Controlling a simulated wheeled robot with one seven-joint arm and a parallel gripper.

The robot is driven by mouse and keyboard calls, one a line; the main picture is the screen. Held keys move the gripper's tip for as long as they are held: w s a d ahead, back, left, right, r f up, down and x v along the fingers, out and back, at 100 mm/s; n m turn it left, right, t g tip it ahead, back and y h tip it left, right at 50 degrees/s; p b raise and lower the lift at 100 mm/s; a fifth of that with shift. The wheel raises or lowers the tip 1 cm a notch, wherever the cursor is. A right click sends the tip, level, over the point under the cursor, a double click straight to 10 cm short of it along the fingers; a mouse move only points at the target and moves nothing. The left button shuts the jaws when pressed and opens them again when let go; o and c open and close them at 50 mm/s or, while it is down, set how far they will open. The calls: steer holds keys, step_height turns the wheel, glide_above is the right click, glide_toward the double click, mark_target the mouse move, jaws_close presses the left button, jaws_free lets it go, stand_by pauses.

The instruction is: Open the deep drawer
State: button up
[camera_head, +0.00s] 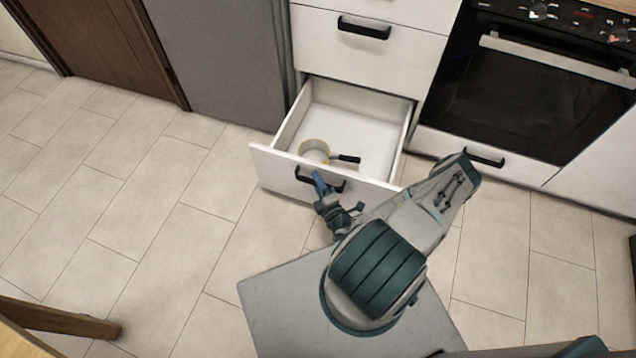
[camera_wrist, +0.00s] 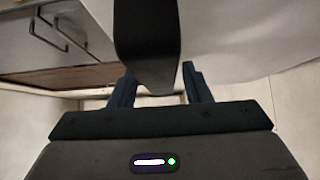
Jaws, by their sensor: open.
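The deep drawer (camera_head: 372,132) is the bottom white drawer under another drawer, and it stands pulled well out over the floor. A light-coloured pan (camera_head: 314,150) with a dark handle lies inside it. The drawer's black bar handle (camera_head: 334,184) is on its front, partly hidden by my gripper. My gripper (camera_head: 319,180) is at this handle, with its fingers open. In the wrist view the dark handle (camera_wrist: 147,40) reaches down between the two blue fingers of my gripper (camera_wrist: 160,88). Whether the fingers touch it is unclear.
A closed white drawer (camera_head: 345,45) with a black handle is above. An oven (camera_head: 530,90) with a lower drawer is to the right. A grey panel (camera_head: 222,62) and a brown door (camera_head: 95,45) are to the left. Tiled floor (camera_head: 150,210) is clear at left; a wooden piece (camera_head: 60,320) is at lower left.

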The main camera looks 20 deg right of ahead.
steer(key=s+p, duration=0.1)
steer(key=s, duration=1.2)
steer(key=shift+s+d, duration=0.2)
steer(key=shift+s, duration=0.15)
